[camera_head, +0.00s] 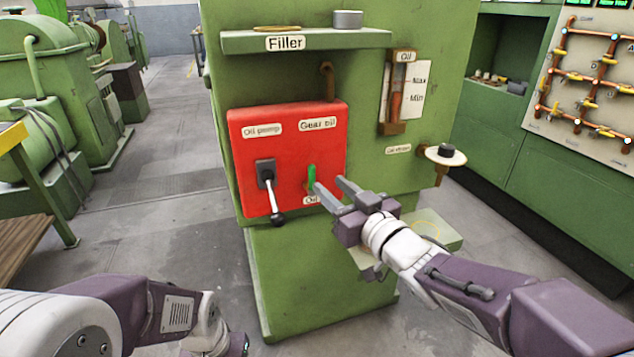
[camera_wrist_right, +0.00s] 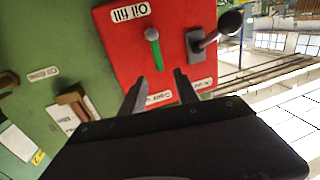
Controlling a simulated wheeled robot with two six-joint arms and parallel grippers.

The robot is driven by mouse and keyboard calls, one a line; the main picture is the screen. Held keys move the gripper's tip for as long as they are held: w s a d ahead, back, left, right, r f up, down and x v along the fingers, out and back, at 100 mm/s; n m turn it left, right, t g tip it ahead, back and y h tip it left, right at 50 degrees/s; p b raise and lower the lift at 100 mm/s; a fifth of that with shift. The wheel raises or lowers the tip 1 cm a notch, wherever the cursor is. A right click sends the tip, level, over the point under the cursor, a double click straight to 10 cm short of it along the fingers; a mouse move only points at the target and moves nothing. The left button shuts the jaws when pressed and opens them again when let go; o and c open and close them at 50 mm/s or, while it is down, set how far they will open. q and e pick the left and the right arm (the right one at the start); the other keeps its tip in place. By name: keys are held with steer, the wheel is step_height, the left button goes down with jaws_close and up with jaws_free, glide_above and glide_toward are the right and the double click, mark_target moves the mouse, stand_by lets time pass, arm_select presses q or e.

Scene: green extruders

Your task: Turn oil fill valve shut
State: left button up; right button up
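The oil fill valve is a small green handle (camera_head: 311,177) on the red panel (camera_head: 240,165), above a label partly hidden by my gripper. In the head view it points upward. The right wrist view shows the green handle (camera_wrist_right: 156,52) with a grey round pivot beside the "Oil fill" label (camera_wrist_right: 130,11). My right gripper (camera_head: 329,184) is open and empty, just right of the handle in the head view. In the wrist view its two fingertips (camera_wrist_right: 160,76) are apart, with the handle's free end just ahead of the gap.
A black oil pump lever with a grey rod (camera_head: 271,190) sits left of the valve on the same panel. The filler shelf (camera_head: 350,40) juts out above. An oil gauge (camera_head: 398,95) and a drain valve (camera_head: 445,155) are to the right.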

mark_target(314, 172)
steer(key=b+x, duration=0.1)
steer(key=x, duration=0.5)
steer(key=shift+w+a+f, duration=0.1)
steer(key=shift+w+a, duration=0.1)
steer(key=shift+w, duration=0.2)
steer(key=shift+c, duration=0.4)
jaws_close()
stand_by(0.5)
